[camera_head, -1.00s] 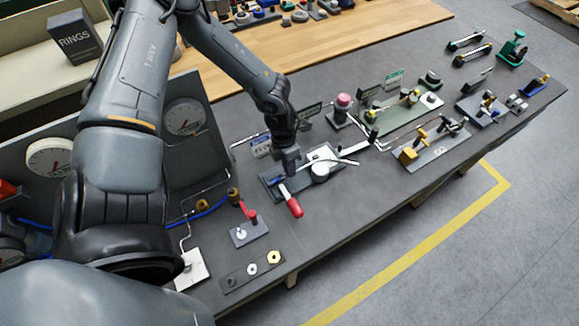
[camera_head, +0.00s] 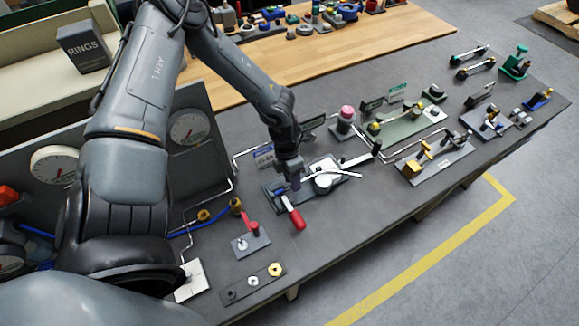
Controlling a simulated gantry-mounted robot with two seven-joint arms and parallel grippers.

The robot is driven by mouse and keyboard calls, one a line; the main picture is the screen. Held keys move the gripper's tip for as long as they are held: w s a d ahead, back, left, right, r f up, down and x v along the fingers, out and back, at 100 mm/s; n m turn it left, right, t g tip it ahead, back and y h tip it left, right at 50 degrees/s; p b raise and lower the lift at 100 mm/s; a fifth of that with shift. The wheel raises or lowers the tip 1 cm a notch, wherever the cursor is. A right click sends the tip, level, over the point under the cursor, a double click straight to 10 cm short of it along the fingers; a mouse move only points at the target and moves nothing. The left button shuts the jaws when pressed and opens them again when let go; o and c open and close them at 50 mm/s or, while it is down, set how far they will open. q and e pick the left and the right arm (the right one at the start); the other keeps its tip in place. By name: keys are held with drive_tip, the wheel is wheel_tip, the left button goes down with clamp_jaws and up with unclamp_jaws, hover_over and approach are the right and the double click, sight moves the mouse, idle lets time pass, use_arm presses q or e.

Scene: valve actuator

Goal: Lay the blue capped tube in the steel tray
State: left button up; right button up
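My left gripper (camera_head: 294,184) points down over a dark base plate with a white round part (camera_head: 326,176), near the middle of the bench. Its fingertips are small and dark here, so I cannot tell whether they are open or shut. A small blue piece (camera_head: 280,191) shows just left of the fingertips; I cannot tell whether it is the blue capped tube. A red handle (camera_head: 293,215) sticks out in front of the fingertips. I cannot pick out the steel tray with certainty. My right gripper is not in view.
A pink-topped knob (camera_head: 347,112) stands behind the gripper. A red lever (camera_head: 252,228) on a small plate and a strip with several rings (camera_head: 253,281) are at front left. A yellow-ended fixture (camera_head: 412,169) is to the right. Bare grey bench (camera_head: 345,215) lies in front.

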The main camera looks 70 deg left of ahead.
use_arm(q)
drive_tip(key=shift+r+p, duration=0.15)
drive_tip(key=shift+p, duration=0.15)
drive_tip(key=shift+w+a+r, duration=0.1)
drive_tip(key=shift+r, duration=0.15)
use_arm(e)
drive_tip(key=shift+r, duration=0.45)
use_arm(q)
drive_tip(key=s+p+v, duration=0.1)
drive_tip(key=v, duration=0.9)
drive_tip(key=shift+a, duration=0.2)
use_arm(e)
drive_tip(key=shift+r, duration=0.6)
